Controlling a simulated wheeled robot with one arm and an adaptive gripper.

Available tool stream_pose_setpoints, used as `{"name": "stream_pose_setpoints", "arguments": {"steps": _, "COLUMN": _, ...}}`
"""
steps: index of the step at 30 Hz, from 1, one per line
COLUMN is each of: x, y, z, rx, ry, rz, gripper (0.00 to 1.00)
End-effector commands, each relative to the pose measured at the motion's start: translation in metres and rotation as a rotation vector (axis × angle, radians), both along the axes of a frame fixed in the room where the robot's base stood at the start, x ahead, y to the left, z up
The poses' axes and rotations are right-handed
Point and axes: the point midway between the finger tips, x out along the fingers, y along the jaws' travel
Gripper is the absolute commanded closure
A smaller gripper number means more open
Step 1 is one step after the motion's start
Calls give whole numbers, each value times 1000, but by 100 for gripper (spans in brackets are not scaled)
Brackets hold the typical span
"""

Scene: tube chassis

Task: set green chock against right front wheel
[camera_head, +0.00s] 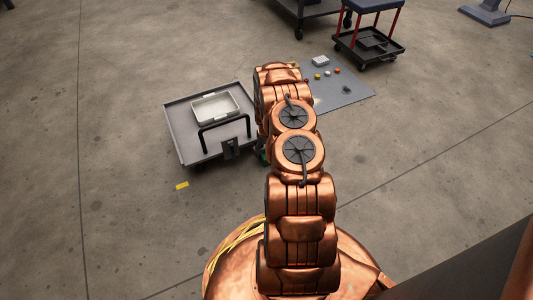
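A low grey cart (183,130) stands left of my arm, with a black handle at its near side. A dark wheel (199,168) shows under its near left corner. The near right corner and any wheel there are mostly hidden by my arm. A small green patch (263,156), possibly the green chock, shows at the left edge of my arm beside that corner. I cannot tell whether it touches a wheel. My gripper is hidden behind my copper arm links.
A light tray (215,107) sits on the cart. A yellow mark (182,185) lies on the floor. A grey mat (348,95) holds several small objects. A trolley with red posts (370,43) and a dark cart (312,8) stand behind.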

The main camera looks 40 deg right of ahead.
Motion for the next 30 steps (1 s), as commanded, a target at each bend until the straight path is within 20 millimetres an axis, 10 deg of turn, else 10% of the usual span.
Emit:
{"name": "stream_pose_setpoints", "arguments": {"steps": 15, "x": 1, "y": -1, "z": 72, "rx": -3, "ry": -3, "rz": 1, "gripper": 13}}
{"name": "stream_pose_setpoints", "arguments": {"steps": 30, "x": 1, "y": 2, "z": 96, "rx": -1, "ry": 0, "rz": 4, "gripper": 13}}
